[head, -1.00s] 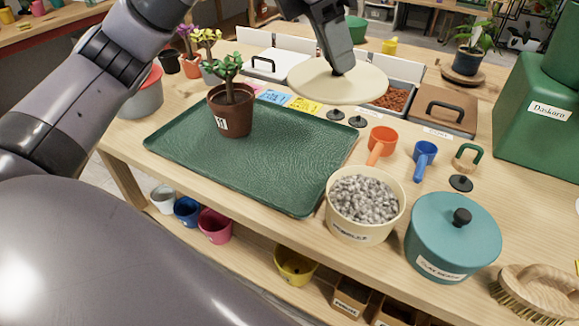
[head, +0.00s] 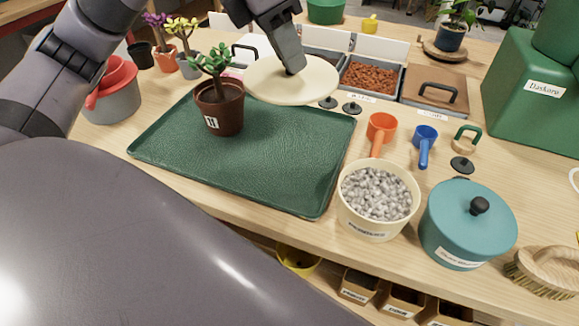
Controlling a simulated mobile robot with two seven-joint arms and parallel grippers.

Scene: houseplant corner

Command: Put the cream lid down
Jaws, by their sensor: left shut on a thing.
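The cream lid (head: 310,82) is a pale round disc. My left gripper (head: 292,70) is shut on it from above, gripping at its middle, and holds it above the far right part of the green tray (head: 275,165). The lid hides part of the tray's far edge and the things behind it. The cream pot (head: 368,226) of grey pebbles stands uncovered at the tray's right. My right gripper is not in view.
A potted plant (head: 222,112) stands on the tray's left part. A teal lidded pot (head: 465,230), an orange scoop (head: 380,128), a blue scoop (head: 425,140) and a brush (head: 545,270) are to the right. Most of the tray is bare.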

